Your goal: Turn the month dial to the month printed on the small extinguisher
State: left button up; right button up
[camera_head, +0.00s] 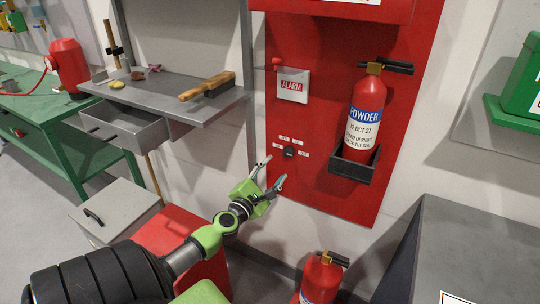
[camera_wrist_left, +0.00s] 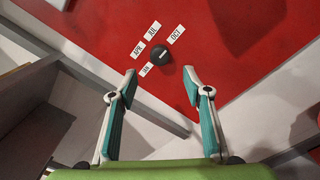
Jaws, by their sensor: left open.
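The month dial (camera_head: 290,152) is a small black knob on the red wall board. In the left wrist view the dial (camera_wrist_left: 161,56) has labels JAN, APR, JUL and OCT around it. A pale mark shows on it; I cannot tell which label it points to. A red extinguisher (camera_head: 366,112) sits in a black holder on the board; its label reads POWDER and a date with OCT 27. Another red extinguisher (camera_head: 320,280) stands low at the bottom, partly cut off. My left gripper (camera_head: 273,173) is open and empty, just below left of the dial; its fingertips (camera_wrist_left: 159,72) are apart, short of the knob.
A white ALARM plate (camera_head: 292,85) is above the dial. A grey shelf (camera_head: 170,95) with a wood-handled brush (camera_head: 207,86) and an open drawer is at left. A grey cabinet (camera_head: 450,245) stands at lower right. The board around the dial is clear.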

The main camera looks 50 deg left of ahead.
pick_arm(q)
jog(key=shift+v, duration=1)
